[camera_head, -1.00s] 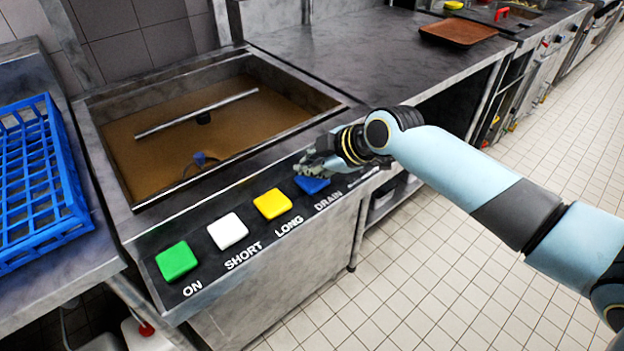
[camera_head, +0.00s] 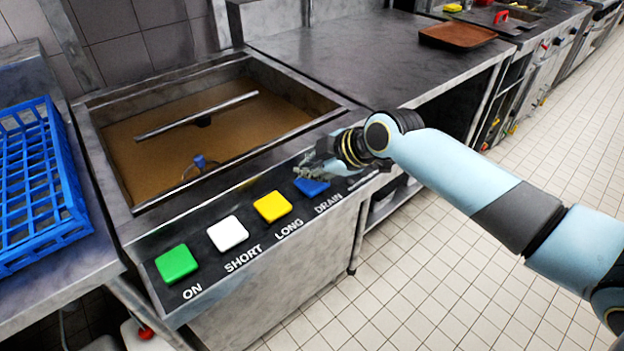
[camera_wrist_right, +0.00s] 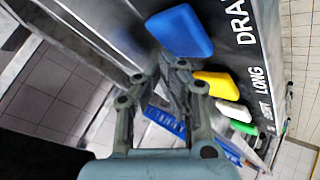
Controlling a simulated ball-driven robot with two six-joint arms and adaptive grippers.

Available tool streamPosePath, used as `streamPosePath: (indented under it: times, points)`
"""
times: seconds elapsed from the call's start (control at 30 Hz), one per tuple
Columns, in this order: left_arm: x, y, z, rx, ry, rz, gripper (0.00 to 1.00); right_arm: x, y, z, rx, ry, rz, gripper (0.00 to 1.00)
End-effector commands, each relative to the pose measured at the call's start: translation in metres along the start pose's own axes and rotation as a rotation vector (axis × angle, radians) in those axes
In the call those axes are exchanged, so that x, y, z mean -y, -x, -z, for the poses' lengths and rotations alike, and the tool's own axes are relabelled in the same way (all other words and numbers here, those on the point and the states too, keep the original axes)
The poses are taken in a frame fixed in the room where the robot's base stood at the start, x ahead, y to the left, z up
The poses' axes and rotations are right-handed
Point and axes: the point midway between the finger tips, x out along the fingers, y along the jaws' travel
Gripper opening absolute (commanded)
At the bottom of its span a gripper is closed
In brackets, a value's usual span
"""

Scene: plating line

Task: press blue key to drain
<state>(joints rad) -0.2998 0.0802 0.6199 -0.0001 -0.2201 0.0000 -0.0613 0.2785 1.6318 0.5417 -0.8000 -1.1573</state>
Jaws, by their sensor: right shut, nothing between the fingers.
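The blue key (camera_head: 312,187) marked DRAIN is at the right end of the sink's front control panel. My right gripper (camera_head: 308,172) is shut and empty, its fingertips close by the key's far side. In the right wrist view, the fingertips (camera_wrist_right: 174,66) show beside the edge of the blue key (camera_wrist_right: 180,32). I cannot tell whether they touch it. The sink basin (camera_head: 110,165) holds brown liquid (camera_head: 165,160), with a metal bar across it and a small blue-topped fitting. My left gripper is not in view.
Yellow (camera_head: 272,207), white (camera_head: 228,233) and green (camera_head: 176,263) keys line the panel left of the blue one. A blue rack (camera_head: 40,190) stands on the left counter. The counter right of the sink is mostly clear, with a brown tray (camera_head: 457,36) at its far end.

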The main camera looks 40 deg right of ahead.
Motion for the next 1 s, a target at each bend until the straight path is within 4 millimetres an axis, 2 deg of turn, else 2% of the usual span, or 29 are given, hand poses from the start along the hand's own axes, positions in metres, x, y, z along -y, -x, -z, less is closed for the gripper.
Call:
streamPosePath:
  times: [1.0]
  points:
    - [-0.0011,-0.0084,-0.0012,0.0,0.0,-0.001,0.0,0.0057,-0.0077,-0.0056,0.0,0.0,0.0,0.0]
